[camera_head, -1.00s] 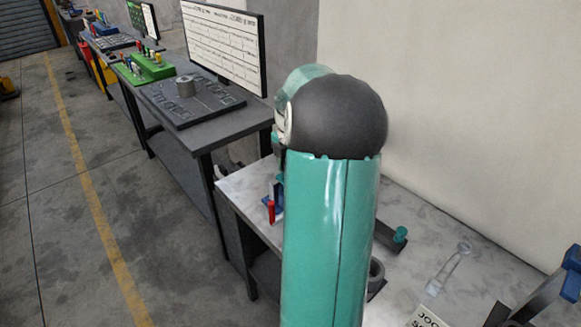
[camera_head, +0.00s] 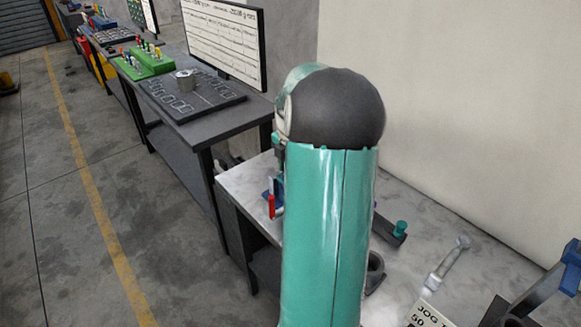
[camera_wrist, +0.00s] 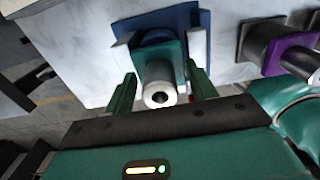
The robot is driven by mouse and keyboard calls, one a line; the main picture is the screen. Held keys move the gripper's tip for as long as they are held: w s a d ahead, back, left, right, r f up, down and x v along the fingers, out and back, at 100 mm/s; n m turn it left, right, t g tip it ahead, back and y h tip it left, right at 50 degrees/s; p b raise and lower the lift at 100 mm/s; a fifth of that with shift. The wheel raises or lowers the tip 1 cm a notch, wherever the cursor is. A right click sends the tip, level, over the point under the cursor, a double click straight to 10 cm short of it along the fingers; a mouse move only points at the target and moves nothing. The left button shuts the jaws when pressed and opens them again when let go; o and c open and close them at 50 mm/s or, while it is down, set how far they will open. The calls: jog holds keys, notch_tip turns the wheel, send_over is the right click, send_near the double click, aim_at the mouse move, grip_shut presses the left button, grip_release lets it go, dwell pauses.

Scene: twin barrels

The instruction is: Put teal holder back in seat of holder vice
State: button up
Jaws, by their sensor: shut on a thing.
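In the wrist view my gripper (camera_wrist: 161,74) has its two teal fingers on either side of the teal holder (camera_wrist: 173,55) and is shut on it. The holder's pale metal nose with a dark bore (camera_wrist: 160,93) points toward the camera. Behind it is the blue holder vice (camera_wrist: 163,18), with pale jaws beside the holder. I cannot tell whether the holder touches the seat. In the head view part of the blue vice (camera_head: 279,187) and its red handle (camera_head: 271,206) show at the bench's left end; my arm hides the gripper and teal holder.
A purple holder (camera_wrist: 286,51) with a dark cylinder stands close to the right in the wrist view. The marble bench (camera_head: 410,205) also carries a wrench-like tool (camera_head: 448,262) and a dark piece with a teal knob (camera_head: 401,228). A wall (camera_head: 460,100) rises behind.

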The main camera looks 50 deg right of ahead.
jog(key=shift+f, duration=0.5)
jog(key=o, duration=1.2)
jog(key=shift+f, duration=0.1)
jog(key=shift+o, duration=0.2)
notch_tip(320, 180, up, 12)
jog(key=shift+f, duration=0.25)
